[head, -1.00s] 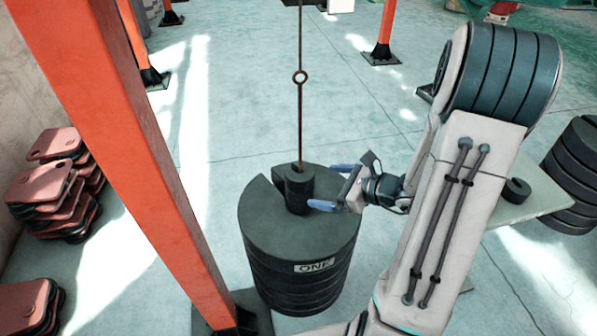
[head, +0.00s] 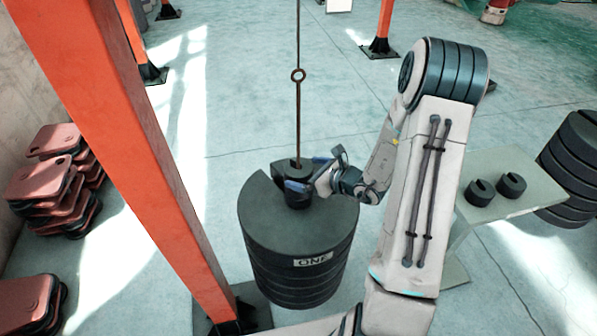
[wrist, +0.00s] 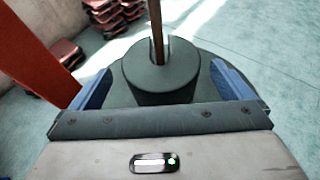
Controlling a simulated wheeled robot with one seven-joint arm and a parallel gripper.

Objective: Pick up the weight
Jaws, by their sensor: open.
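The weight (head: 299,166) is a small dark slotted cylinder standing on top of a large black stack of discs (head: 298,245) marked "ONE". A thin rod (head: 298,120) with a ring runs down into its slot. My gripper (head: 306,174) is open at the small weight, with its blue fingers around it. In the wrist view the small weight (wrist: 160,80) stands between the two blue fingers (wrist: 164,92), with a visible gap on each side. The lower part of the weight is hidden by the gripper body.
An orange post (head: 135,150) stands close on the left. A table (head: 515,175) with two small slotted weights (head: 480,193) is on the right. Black discs (head: 572,165) stand behind it. Red plates (head: 45,185) are stacked by the left wall.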

